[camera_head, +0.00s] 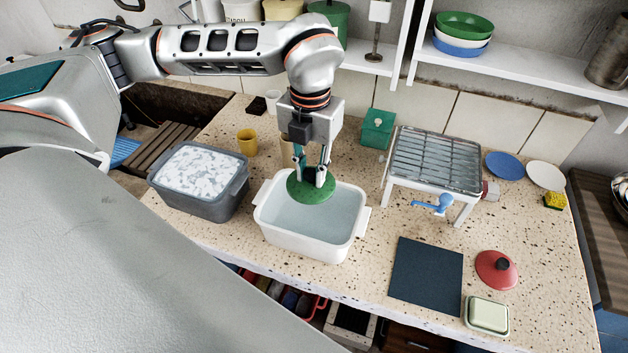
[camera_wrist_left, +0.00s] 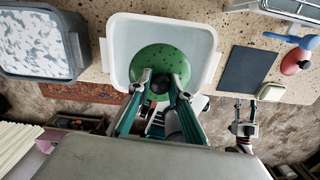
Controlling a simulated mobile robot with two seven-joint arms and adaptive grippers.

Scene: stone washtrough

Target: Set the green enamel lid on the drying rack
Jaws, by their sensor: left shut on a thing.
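The round green enamel lid (camera_head: 311,187) hangs from my left gripper (camera_head: 317,178), which is shut on its dark knob. The lid is over the white basin (camera_head: 265,226), near its back left side; its exact height above the water is hard to tell. What looks like my right gripper (camera_wrist_left: 243,108) shows small at the lower right of the wrist view.
A grey tub (camera_head: 203,207) of suds stands left of the basin. A blue handle (camera_head: 434,204) sticks out at the rack's front. A dark mat (camera_head: 427,276), red lid (camera_head: 496,269) and soap dish (camera_head: 487,315) lie in front. A green box (camera_head: 378,128) stands behind.

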